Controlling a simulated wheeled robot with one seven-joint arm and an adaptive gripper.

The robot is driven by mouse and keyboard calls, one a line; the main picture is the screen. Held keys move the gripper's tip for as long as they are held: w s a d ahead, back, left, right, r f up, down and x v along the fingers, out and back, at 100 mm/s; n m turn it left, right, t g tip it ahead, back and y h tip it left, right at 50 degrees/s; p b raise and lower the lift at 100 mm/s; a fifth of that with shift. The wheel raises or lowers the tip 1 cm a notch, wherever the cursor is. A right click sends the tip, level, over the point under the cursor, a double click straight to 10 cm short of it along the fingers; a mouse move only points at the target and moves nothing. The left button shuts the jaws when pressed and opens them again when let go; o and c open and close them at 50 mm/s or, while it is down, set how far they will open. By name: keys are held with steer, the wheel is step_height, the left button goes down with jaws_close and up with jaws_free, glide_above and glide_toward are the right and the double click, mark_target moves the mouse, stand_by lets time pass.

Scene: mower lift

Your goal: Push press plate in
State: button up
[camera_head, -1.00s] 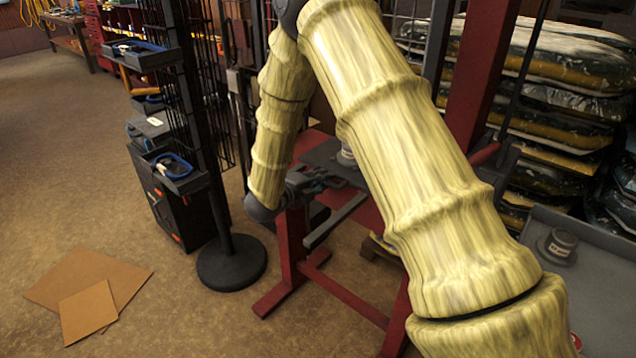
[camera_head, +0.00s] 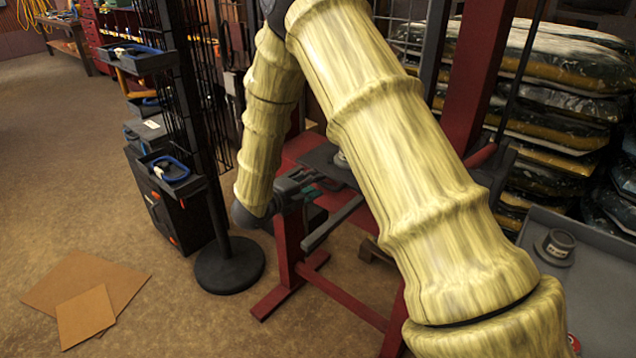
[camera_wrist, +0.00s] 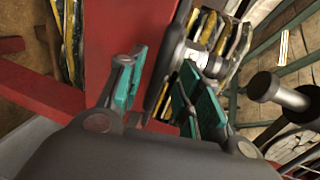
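The press plate (camera_head: 322,160) is a dark grey flat plate in the red press frame (camera_head: 289,250), partly hidden behind my arm in the head view. A small grey cylinder stands on it, mostly hidden. My gripper (camera_head: 312,180) is at the plate's near left edge in the head view. In the wrist view my gripper (camera_wrist: 163,82) has its teal-padded fingers apart. The dark plate (camera_wrist: 166,72) shows nearly edge-on between or just beyond them, with the grey cylinder (camera_wrist: 203,62) on its right. I cannot tell whether a finger touches the plate.
A black rack stand (camera_head: 229,265) with small trays stands left of the press. Stacked bags (camera_head: 560,95) lie behind at right. A grey tray (camera_head: 590,300) holding a round part (camera_head: 558,247) is at the lower right. Cardboard sheets (camera_head: 85,300) lie on open floor at left.

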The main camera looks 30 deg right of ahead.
steer(key=v, duration=0.8)
steer(key=shift+a, duration=0.35)
steer(key=shift+s, duration=0.1)
steer(key=s+a+f+n+t+y, duration=0.1)
steer(key=s+f+n+y, duration=0.45)
steer(key=f+n, duration=0.6)
steer(key=s+a+f+n+t+y, duration=0.15)
steer(key=s+f+n+y, duration=0.25)
steer(key=s+f+n, duration=0.7)
steer(key=s+a+f+n+g+y, duration=0.1)
steer(key=s+f+n+g, duration=0.1)
steer(key=s, duration=0.6)
steer(key=s+a+f+n+g+y+p, duration=0.1)
steer(key=s+a+f+n+g+y, duration=0.1)
steer(key=s+f, duration=0.4)
steer(key=s+a+f+n+g+y, duration=0.2)
steer(key=s+f+n+g, duration=0.2)
steer(key=s, duration=0.7)
steer(key=shift+f+n, duration=0.3)
steer(key=shift+n, duration=0.25)
steer(key=shift+w, duration=0.1)
